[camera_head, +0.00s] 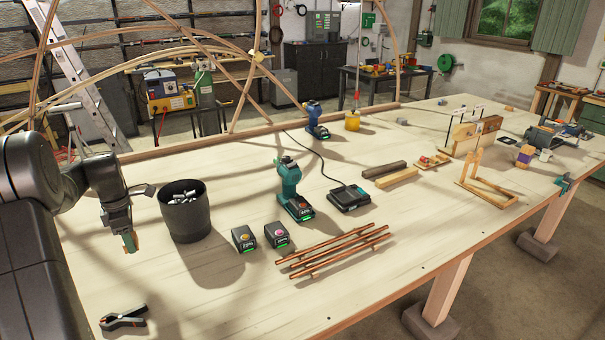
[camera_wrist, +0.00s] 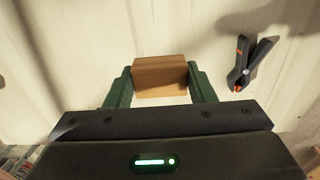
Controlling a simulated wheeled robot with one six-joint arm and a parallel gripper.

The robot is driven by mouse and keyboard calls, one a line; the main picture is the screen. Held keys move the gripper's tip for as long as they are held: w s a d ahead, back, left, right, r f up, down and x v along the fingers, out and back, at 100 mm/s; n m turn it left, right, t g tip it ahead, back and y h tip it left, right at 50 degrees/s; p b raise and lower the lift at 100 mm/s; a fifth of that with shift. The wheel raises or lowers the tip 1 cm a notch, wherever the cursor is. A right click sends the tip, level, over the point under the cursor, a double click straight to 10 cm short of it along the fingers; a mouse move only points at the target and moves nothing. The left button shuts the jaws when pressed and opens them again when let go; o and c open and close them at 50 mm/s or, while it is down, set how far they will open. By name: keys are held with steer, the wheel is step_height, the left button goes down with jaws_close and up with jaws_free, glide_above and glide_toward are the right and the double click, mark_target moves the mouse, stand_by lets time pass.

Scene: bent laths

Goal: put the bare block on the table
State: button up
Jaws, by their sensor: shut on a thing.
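My gripper (camera_head: 129,236) is over the left part of the table (camera_head: 330,312) in the head view, pointing down. In the wrist view my gripper (camera_wrist: 160,84) is shut on a plain wooden block (camera_wrist: 160,72), with one dark green finger on each side of it. The bare block (camera_head: 129,243) shows only as a small brown patch at the fingertips in the head view. The pale tabletop is beneath the block. I cannot tell how large the gap under it is.
A black spring clamp (camera_head: 124,318) lies near the front left; it also shows in the wrist view (camera_wrist: 247,65). A dark bucket (camera_head: 186,212) stands right of my gripper. Two batteries (camera_head: 276,236), a teal drill (camera_head: 291,190) and copper-coloured rods (camera_head: 335,251) lie farther right.

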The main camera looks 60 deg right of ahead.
mark_target(146, 270)
steer(key=shift+w+d, duration=0.15)
steer(key=shift+d, duration=0.45)
steer(key=shift+a, duration=0.2)
steer(key=shift+a+f, duration=0.15)
steer(key=shift+f, duration=0.2)
steer(key=shift+f+p, duration=0.9)
steer(key=shift+f, duration=3.85)
steer(key=o, duration=1)
steer(key=shift+c, duration=0.2)
steer(key=shift+r, duration=0.15)
step_height(146, 270, up, 12)
steer(key=shift+b, duration=0.8)
